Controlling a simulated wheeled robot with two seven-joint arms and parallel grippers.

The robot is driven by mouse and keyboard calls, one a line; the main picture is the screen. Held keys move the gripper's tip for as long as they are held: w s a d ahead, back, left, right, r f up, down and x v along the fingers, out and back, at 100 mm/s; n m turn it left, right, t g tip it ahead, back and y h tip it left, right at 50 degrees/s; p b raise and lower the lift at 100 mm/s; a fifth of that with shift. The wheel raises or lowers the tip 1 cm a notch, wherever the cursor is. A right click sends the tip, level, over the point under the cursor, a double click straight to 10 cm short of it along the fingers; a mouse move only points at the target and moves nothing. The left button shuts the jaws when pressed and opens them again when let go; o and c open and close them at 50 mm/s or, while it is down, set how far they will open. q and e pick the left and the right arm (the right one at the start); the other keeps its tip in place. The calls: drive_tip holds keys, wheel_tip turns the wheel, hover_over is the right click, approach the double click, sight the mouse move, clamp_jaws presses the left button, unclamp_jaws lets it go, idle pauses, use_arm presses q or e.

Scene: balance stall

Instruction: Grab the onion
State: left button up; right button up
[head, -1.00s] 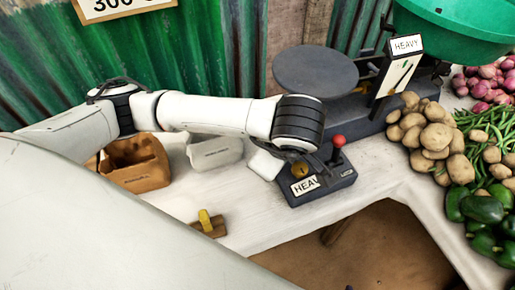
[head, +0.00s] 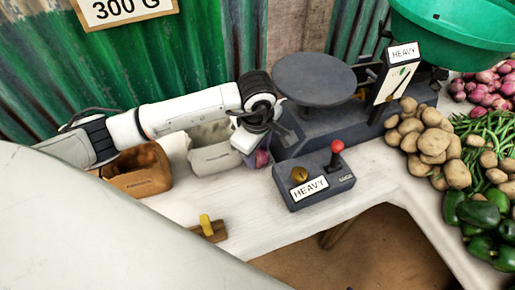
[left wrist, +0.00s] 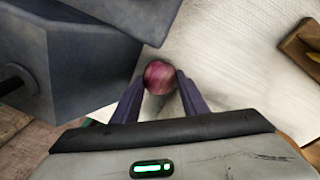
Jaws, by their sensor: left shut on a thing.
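A small purple-red onion (left wrist: 159,77) sits between the two fingertips of my left gripper (left wrist: 160,84) in the left wrist view. The gripper is shut on it. In the head view my left gripper (head: 258,150) hangs between the white tub and the balance base, and the onion (head: 262,158) shows at its tips, low over the white table. I cannot tell whether the onion still touches the table. My right gripper is not in view. More purple onions (head: 487,95) lie in a heap at the far right.
A balance (head: 315,78) with a dark round pan stands behind. A control box (head: 318,190) marked HEAVY, with a red-knobbed lever, is right of the gripper. A white tub (head: 213,158) and brown tub (head: 138,182) are left. Potatoes (head: 432,140) and green peppers (head: 482,210) lie right.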

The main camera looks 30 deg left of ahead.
use_arm(q)
drive_tip(key=shift+f, duration=0.2)
drive_tip(key=shift+f, duration=0.2)
drive_tip(key=o, duration=1.1)
drive_tip(key=shift+r, duration=0.1)
drive_tip(key=shift+r, duration=0.1)
